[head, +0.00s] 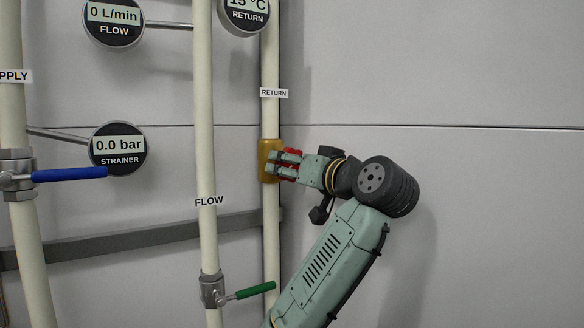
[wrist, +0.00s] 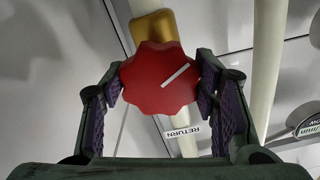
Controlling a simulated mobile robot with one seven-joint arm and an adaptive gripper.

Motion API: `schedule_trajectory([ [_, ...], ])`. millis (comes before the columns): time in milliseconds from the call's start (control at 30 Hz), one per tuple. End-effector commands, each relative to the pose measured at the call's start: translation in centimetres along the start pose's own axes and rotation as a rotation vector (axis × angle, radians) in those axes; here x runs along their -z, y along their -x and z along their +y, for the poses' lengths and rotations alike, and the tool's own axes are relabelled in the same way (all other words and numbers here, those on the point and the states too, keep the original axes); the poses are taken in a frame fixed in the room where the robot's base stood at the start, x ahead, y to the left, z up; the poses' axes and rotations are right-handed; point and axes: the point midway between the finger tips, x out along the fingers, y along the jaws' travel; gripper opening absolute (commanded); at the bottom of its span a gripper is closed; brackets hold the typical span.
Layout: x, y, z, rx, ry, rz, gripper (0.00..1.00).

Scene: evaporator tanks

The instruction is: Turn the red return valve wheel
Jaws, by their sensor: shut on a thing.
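The red return valve wheel (wrist: 158,82) has a lobed rim and a pale line mark pointing to the upper right in the wrist view. It sits on a brass valve body (head: 269,160) on the return pipe (head: 270,220); the brass also shows in the wrist view (wrist: 152,28). In the head view, the wheel (head: 289,166) is mostly hidden behind my fingers. My gripper (head: 280,163) reaches in from the right and is shut on the wheel, with one finger pad on each side of its rim. The wrist view shows both fingers of my gripper (wrist: 162,98).
The flow pipe (head: 203,120) stands left of the return pipe, with a green lever (head: 255,291) low down. A blue lever (head: 70,174) and a strainer gauge (head: 118,148) are further left. A return gauge (head: 245,14) is above. The wall at right is bare.

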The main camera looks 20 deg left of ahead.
Motion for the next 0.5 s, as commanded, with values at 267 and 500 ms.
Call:
schedule_trajectory([
  [267, -0.09, 0.03, 0.07, -0.001, -0.029, 0.001, 0.27],
  [500, 0.07, 0.03, -0.02, 0.000, -0.096, 0.002, 0.27],
])
